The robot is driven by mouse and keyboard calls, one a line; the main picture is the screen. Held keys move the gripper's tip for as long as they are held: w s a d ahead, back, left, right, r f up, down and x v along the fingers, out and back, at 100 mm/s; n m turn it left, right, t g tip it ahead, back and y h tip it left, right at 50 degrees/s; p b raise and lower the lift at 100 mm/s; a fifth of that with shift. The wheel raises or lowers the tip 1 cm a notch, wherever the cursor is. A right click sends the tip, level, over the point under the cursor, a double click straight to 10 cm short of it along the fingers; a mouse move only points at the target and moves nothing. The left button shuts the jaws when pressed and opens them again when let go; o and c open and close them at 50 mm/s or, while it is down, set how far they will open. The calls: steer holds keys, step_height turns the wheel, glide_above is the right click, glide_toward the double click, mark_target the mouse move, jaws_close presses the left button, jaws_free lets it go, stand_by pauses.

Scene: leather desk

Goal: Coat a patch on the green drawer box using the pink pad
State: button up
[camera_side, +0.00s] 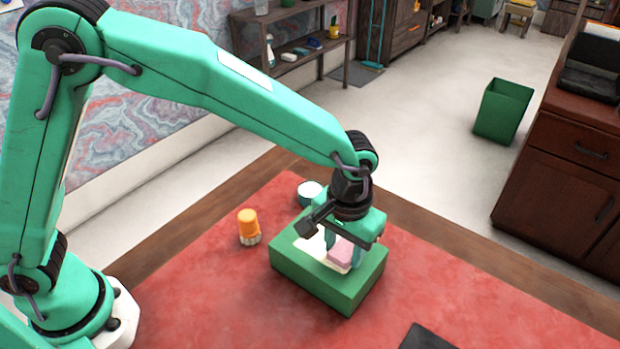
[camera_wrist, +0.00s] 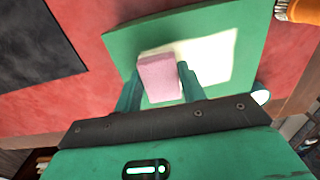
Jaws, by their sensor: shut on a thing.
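The green drawer box (camera_side: 318,283) stands on the red leather desk top, below my gripper. In the wrist view its green top (camera_wrist: 140,38) carries a pale cream patch (camera_wrist: 215,55), which covers much of the right side. The pink pad (camera_side: 340,250) is between the fingers of my gripper (camera_side: 343,257), low over the box top and over the patch's edge. In the wrist view my gripper (camera_wrist: 158,85) is shut on the pink pad (camera_wrist: 160,76). Whether the pad touches the box top cannot be told.
A round white-topped container (camera_side: 310,192) sits behind the box. A black flat object (camera_side: 427,337) lies at the front right. Red desk surface (camera_side: 460,290) is clear at right.

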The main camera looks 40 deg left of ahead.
steer(key=shift+d, duration=0.85)
steer(key=shift+d+r, duration=0.15)
steer(key=shift+r, duration=3.9)
steer(key=shift+a, duration=0.2)
